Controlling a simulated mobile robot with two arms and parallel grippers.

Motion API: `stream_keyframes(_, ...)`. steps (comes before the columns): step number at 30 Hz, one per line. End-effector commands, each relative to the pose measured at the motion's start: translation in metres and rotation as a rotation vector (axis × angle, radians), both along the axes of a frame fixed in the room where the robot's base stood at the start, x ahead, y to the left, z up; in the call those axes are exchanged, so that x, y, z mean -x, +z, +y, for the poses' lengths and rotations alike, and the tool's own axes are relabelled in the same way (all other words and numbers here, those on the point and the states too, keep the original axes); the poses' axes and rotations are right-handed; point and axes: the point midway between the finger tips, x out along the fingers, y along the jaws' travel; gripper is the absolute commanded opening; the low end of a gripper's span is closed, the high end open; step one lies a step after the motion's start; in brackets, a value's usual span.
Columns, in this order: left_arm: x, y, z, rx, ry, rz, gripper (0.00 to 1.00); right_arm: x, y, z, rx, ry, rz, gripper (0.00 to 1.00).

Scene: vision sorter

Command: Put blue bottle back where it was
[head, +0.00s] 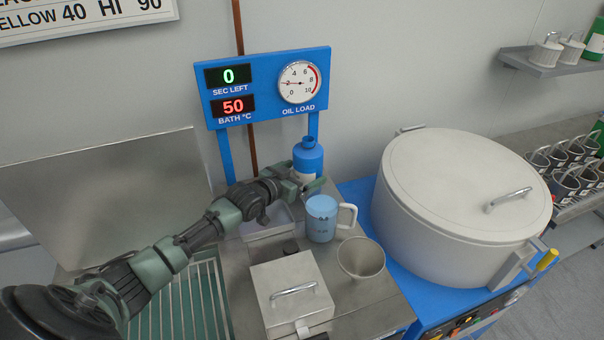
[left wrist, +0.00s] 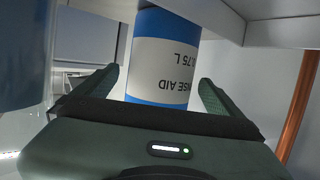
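The blue bottle (head: 308,157) has a white label and stands upright at the back of the steel counter, below the gauge panel. Its lower part is hidden behind my left gripper (head: 312,187) and the light blue mug (head: 321,220). In the left wrist view the bottle (left wrist: 163,65) shows upside down, its label partly readable as "RINSE AID". My left gripper (left wrist: 158,90) has one finger on each side of the bottle, with narrow gaps showing, so it looks open around it. My right gripper is not in view.
The mug stands close in front of my left gripper. A large lidded pot (head: 455,190) stands at right. The blue panel (head: 265,88) reads 0 seconds and 50 °C.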

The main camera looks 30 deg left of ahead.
Motion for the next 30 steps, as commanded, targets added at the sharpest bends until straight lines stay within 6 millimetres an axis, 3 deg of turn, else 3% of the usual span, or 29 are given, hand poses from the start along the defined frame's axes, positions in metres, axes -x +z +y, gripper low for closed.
stream_keyframes(8,0.006,0.004,0.001,0.001,0.000,0.000,0.98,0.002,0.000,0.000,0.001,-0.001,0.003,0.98)
stream_keyframes(21,0.086,0.027,0.012,-0.002,-0.002,0.002,0.98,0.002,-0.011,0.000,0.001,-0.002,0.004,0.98)
stream_keyframes(30,0.112,0.037,0.016,0.000,0.000,0.001,0.98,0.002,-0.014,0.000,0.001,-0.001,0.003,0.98)
